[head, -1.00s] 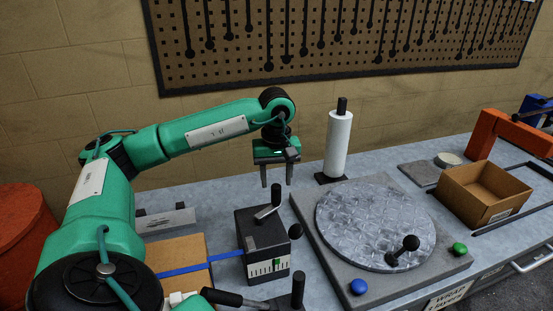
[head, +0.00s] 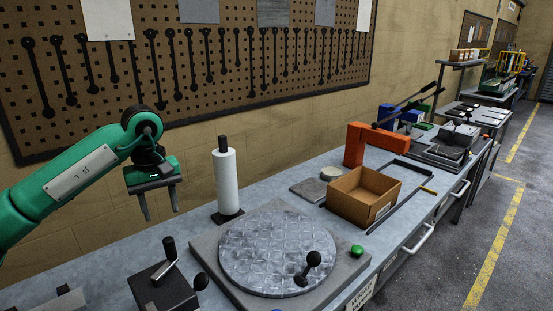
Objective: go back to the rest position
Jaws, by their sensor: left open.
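My left gripper (head: 161,202) hangs over the bench at the left of the head view. Its two fingers point down, apart, with nothing between them. It is left of the white roll on its black stand (head: 225,180) and above and behind the black box with a lever (head: 162,285). It touches neither as far as I can see. My right gripper is not in view.
A round metal turntable (head: 270,250) with a black-knobbed handle fills the bench front. A green button (head: 357,251) is at its right. A cardboard box (head: 362,195) and an orange press (head: 368,146) stand farther right. Floor is clear at right.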

